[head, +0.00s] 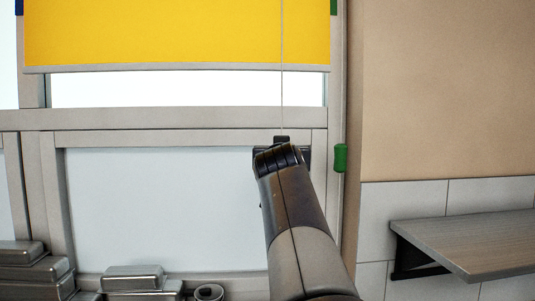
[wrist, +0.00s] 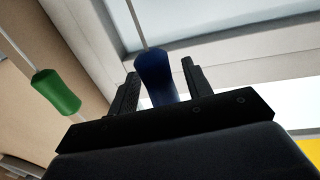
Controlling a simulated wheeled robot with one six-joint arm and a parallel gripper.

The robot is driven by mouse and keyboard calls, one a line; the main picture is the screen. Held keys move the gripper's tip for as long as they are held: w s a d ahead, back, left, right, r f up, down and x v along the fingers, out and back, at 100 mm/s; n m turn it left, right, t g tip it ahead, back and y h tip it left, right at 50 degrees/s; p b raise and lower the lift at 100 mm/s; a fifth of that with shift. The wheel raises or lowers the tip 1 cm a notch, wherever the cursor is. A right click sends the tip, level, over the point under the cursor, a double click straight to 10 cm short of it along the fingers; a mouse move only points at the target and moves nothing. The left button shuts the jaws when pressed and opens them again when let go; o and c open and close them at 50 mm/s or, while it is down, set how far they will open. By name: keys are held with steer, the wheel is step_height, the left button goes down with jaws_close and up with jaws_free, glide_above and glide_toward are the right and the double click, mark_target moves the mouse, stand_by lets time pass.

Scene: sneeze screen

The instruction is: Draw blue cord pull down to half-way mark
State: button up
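The blue cord pull (wrist: 155,80) shows in the wrist view between the two fingers of my gripper (wrist: 160,76). The fingers are apart, one on each side of it. A gap shows on its right; its left side is close to the left finger, and I cannot tell if they touch. In the head view my gripper (head: 282,141) is at the lower end of a thin cord (head: 282,90), and my arm hides the blue pull. The yellow screen (head: 160,32) hangs at the top, its grey bottom bar (head: 170,68) above the window crossbar.
A green pull (head: 341,158) hangs right of my gripper, and it also shows in the wrist view (wrist: 57,91). Blue (head: 19,7) and green (head: 334,7) pieces are on the frame's upper sides. A shelf (head: 470,240) juts out lower right. Metal containers (head: 135,278) stand lower left.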

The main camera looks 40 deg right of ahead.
jaws_close()
stand_by(0.4)
step_height(320, 180, down, 10)
steer(key=b, duration=1)
steer(key=shift+b, duration=0.3)
steer(key=shift+o, duration=0.4)
jaws_free()
